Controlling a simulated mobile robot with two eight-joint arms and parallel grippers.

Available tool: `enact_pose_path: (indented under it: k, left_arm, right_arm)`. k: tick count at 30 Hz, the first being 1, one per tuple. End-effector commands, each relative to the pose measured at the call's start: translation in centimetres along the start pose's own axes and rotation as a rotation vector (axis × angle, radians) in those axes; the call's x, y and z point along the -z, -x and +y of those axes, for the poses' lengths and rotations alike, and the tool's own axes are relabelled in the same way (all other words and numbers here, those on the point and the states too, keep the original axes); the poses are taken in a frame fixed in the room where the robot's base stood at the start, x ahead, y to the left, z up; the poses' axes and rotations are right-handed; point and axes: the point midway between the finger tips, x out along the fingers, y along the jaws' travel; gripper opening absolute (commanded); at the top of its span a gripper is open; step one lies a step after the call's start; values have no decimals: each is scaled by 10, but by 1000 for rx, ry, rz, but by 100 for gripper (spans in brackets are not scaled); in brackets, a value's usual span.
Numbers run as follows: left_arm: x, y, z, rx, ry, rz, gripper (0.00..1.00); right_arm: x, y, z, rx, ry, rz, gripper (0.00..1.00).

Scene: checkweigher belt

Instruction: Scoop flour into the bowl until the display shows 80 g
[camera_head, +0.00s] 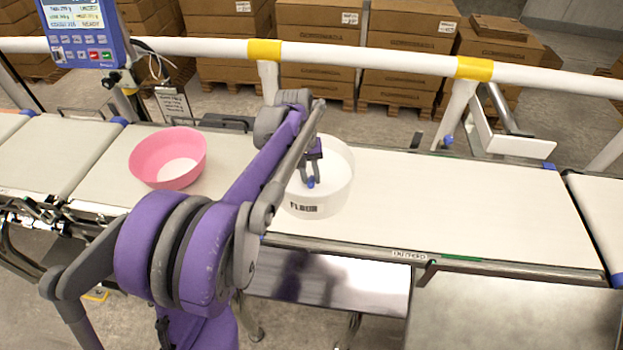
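A pink bowl (150,163) stands upright on the belt at the left, with a pale area inside at its bottom. A white round tub marked FLOUR (335,203) stands on the belt to its right. My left gripper (310,180) points down inside the tub. Its fingers are close about a small blue piece, which looks like the scoop's handle; the rest of the scoop is hidden. The blue display unit (88,22) is at the top left, partly cut off, and its text is too small to read. My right gripper is not in view.
The white belt (470,205) is clear right of the tub. A white rail with yellow bands (390,60) runs behind the belt. Stacked cartons (320,45) stand beyond it. My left arm crosses in front of the belt between bowl and tub.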

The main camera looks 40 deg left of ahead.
Motion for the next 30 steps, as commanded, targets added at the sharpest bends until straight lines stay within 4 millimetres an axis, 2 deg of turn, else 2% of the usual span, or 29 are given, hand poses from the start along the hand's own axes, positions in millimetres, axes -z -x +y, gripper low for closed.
enact_pose_path:
  k: [16,30]
  left_arm:
    - [0,2,0,0,0,0,0]
    - [-3,34,6,-1,0,1,0]
  right_arm:
    - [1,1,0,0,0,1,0]
    - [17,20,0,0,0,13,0]
